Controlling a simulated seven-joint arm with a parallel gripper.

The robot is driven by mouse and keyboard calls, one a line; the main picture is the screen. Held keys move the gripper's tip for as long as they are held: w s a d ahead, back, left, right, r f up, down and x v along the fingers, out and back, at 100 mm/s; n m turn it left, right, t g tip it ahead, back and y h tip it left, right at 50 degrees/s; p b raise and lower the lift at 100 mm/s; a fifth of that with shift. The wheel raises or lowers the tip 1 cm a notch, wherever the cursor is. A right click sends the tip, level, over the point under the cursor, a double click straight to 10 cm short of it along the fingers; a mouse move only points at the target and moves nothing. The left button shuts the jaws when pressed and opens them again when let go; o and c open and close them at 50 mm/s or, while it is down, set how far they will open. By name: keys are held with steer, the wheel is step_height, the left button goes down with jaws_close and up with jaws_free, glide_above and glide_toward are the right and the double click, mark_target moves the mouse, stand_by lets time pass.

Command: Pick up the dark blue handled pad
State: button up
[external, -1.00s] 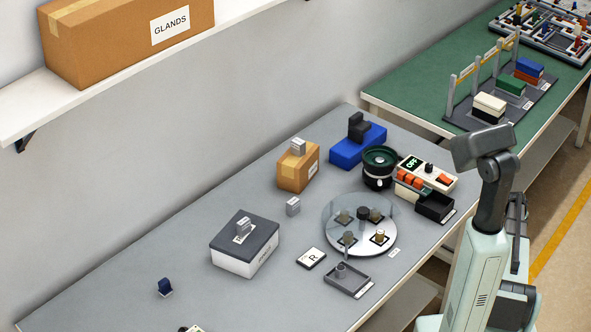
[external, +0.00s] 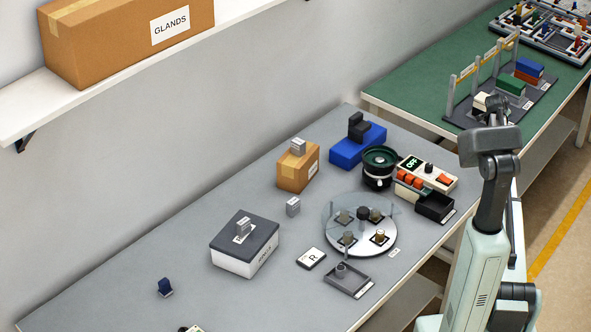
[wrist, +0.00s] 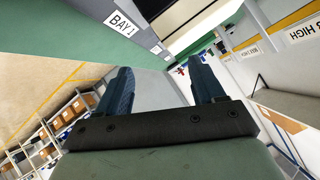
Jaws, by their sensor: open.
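A small dark blue handled pad (external: 165,287) with a pale lower edge stands alone on the grey table, near its left front part in the external view. My gripper (wrist: 160,82) shows in the wrist view with its two dark blue fingers wide apart and nothing between them. In the external view my arm stands at the right edge of the table, far from the pad. The gripper itself cannot be made out clearly there. The pad is not visible in the wrist view.
A white box with a dark lid (external: 245,243) stands right of the pad. A clear round disc (external: 335,215), a grey tray (external: 347,281), a cardboard box (external: 298,171), a bright blue block (external: 345,153) and a control box (external: 440,178) stand further right. The table around the pad is mostly clear.

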steer(key=w+a+r+n+y, duration=0.15)
steer(key=a+r, duration=0.25)
steer(key=a, duration=1.7)
steer(key=s+a+r+n+y, duration=0.1)
steer(key=a+r+n+y, duration=0.25)
steer(key=a, duration=1.85)
steer(key=s+a+n+y, duration=0.1)
steer(key=s+a, duration=0.3)
steer(key=a, duration=0.7)
steer(key=s+a+r+n+g, duration=0.1)
steer(key=s+a, duration=0.3)
steer(key=a, duration=0.7)
steer(key=s+a+n+y, duration=0.15)
steer(key=s+a, duration=0.25)
steer(key=a, duration=0.8)
steer(key=s+a+f+n+g, duration=0.1)
steer(key=s+a+n, duration=0.1)
steer(key=s+a, duration=0.5)
steer(key=s+a+f+n+g, duration=0.1)
steer(key=s+a+g, duration=0.1)
steer(key=s+a, duration=0.5)
steer(key=n+g+h, duration=0.1)
steer(key=n+g, duration=0.4)
steer(key=n, duration=0.5)
glide_above(162, 280)
step_height(162, 280, down, 3)
step_height(162, 280, down, 13)
steer(key=shift+r, duration=0.1)
